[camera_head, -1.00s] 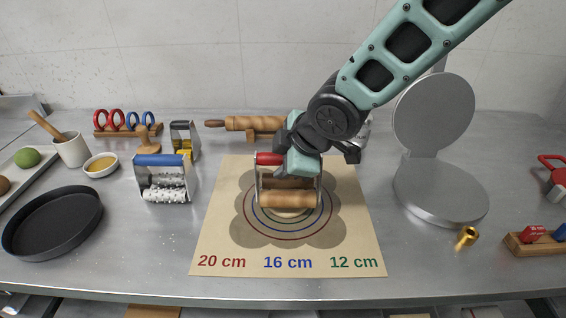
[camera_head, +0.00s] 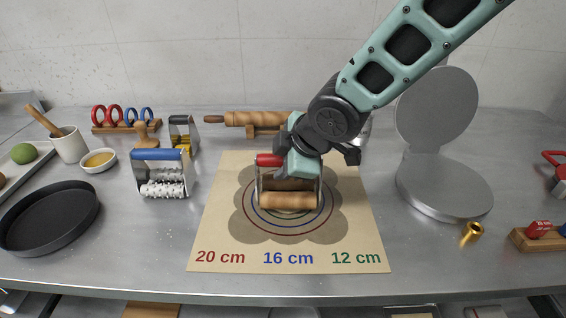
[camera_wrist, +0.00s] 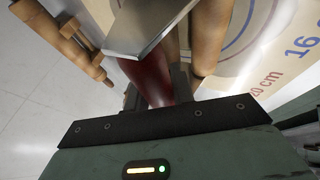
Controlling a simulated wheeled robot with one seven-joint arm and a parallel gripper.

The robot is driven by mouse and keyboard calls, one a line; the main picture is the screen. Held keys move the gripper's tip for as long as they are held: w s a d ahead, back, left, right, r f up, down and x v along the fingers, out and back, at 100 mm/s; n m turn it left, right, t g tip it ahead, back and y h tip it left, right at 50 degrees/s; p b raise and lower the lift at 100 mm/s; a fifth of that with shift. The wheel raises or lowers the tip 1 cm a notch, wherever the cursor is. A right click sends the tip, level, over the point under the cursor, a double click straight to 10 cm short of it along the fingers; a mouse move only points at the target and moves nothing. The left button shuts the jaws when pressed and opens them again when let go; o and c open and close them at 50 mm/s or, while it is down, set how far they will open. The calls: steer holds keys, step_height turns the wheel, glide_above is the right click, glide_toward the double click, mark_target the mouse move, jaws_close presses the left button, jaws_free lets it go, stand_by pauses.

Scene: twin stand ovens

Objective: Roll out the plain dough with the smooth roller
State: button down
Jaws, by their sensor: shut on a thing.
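The smooth roller (camera_head: 289,201) has a plain wooden cylinder in a metal frame and a red handle. My gripper (camera_head: 298,163) is shut on its red handle, and the roller sits over the printed rings at the middle of the mat (camera_head: 215,225). In the wrist view my gripper (camera_wrist: 160,92) clasps the red handle (camera_wrist: 157,80), with the metal frame (camera_wrist: 145,25) and wooden roller (camera_wrist: 210,35) beyond. A thin pale edge of the plain dough (camera_head: 290,212) seems to show below the cylinder; most of it is hidden.
A blue-handled spiked roller (camera_head: 160,173) and a black pan (camera_head: 48,218) stand left of the mat. A wooden rolling pin (camera_head: 245,120) lies behind. A round metal press (camera_head: 445,188) with raised lid and a brass piece (camera_head: 472,233) are at right. The mat's front is clear.

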steer(key=shift+f, duration=0.2)
steer(key=shift+w+r, duration=0.1)
steer(key=shift+r, duration=0.05)
steer(key=shift+w+r+p, duration=0.15)
steer(key=shift+w+p, duration=0.35)
steer(key=shift+p, duration=0.1)
steer(key=shift+w+p, duration=0.55)
steer(key=shift+w, duration=0.25)
steer(key=shift+s+f+b, duration=0.2)
steer(key=shift+s+b, duration=0.3)
steer(key=shift+b, duration=0.05)
steer(key=shift+s+f+b, duration=0.2)
steer(key=shift+s+b, duration=0.25)
steer(key=shift+b, duration=0.1)
steer(key=shift+s, duration=0.5)
steer(key=shift+r, duration=0.15)
